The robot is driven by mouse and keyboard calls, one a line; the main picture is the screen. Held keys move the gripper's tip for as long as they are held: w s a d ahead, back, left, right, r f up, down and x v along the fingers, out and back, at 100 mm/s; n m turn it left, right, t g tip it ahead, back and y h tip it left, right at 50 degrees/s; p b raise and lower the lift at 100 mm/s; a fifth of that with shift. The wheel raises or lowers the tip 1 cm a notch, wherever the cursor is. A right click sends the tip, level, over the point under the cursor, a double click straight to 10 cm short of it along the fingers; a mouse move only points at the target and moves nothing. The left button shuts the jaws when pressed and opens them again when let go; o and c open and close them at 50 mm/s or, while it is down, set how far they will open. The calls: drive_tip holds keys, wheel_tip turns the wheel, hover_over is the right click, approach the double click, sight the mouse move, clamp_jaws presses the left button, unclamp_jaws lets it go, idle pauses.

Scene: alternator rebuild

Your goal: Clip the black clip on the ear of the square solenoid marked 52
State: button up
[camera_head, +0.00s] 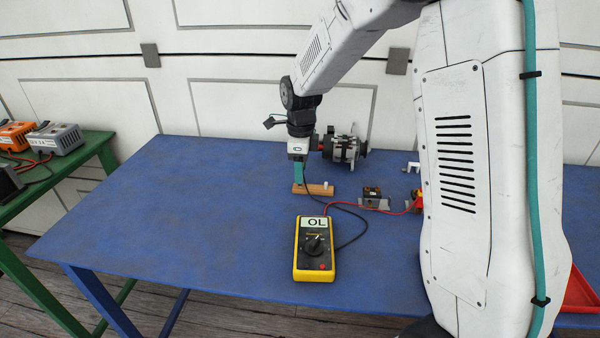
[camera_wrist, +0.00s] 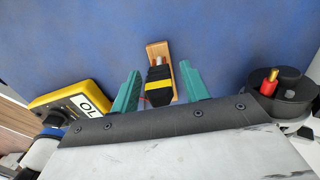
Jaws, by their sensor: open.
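The black clip (camera_wrist: 160,82), with a yellow band, sits at a wooden block (camera_wrist: 158,52) in the wrist view. My gripper (camera_wrist: 159,68) is open, its two teal fingers on either side of the clip; contact is not clear. In the head view my gripper (camera_head: 298,181) points down at the wooden block (camera_head: 318,190) and hides the clip. A dark, boxy solenoid (camera_head: 372,196) with a grey plate stands to the right. Another unit with a red clip (camera_head: 417,199) is partly hidden by my arm. No number 52 is readable.
A yellow multimeter (camera_head: 313,250) reading OL lies in front, its black and red leads crossing the blue table (camera_head: 200,210). An alternator (camera_head: 344,147) stands behind my gripper. A red tray (camera_head: 581,291) is at the right. The table's left side is clear.

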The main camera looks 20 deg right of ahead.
drive_tip(key=c, duration=0.7)
drive_tip(key=shift+c, duration=0.2)
drive_tip(key=shift+r, duration=2.05)
